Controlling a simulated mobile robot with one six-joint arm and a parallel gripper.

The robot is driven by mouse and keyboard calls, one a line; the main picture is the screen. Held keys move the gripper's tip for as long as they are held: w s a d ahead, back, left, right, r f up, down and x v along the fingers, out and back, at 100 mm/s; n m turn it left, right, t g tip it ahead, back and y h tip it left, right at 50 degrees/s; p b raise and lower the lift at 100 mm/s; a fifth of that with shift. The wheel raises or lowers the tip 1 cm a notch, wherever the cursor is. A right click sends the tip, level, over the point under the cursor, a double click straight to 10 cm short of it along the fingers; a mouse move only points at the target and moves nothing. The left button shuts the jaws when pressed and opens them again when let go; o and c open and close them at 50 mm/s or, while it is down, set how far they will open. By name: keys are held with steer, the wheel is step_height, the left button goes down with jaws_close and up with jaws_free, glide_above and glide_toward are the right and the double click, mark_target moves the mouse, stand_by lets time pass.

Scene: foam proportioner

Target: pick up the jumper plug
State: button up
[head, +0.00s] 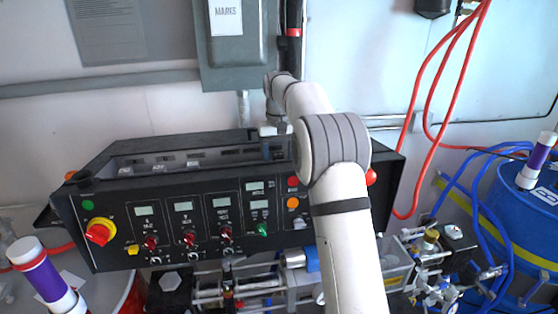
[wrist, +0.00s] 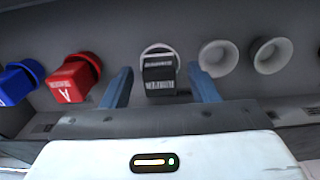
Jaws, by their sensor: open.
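A black block-shaped plug (wrist: 158,76), which looks like the jumper plug, sits at a round pale socket in the wrist view. Its small label is too blurred to read. My gripper (wrist: 160,84) is open, with one blue-grey finger on each side of the plug and a visible gap on both sides. I cannot tell how deep the fingers reach around it. In the head view, my gripper (head: 274,130) is over the top recess of the black control console (head: 120,225), largely hidden by my arm. The plug cannot be made out there.
Left of the plug are a red plug (wrist: 73,80) and a blue plug (wrist: 20,83). Right of it are two empty-looking round sockets, one close by (wrist: 217,57) and one farther (wrist: 272,55). A grey electrical box (head: 235,50) hangs on the wall behind the console.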

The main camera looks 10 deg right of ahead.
mark_target(278, 154)
steer(key=shift+f, duration=0.35)
steer(key=shift+c, duration=0.3)
steer(key=c, duration=1)
steer(key=shift+r, duration=0.1)
step_height(278, 154, up, 15)
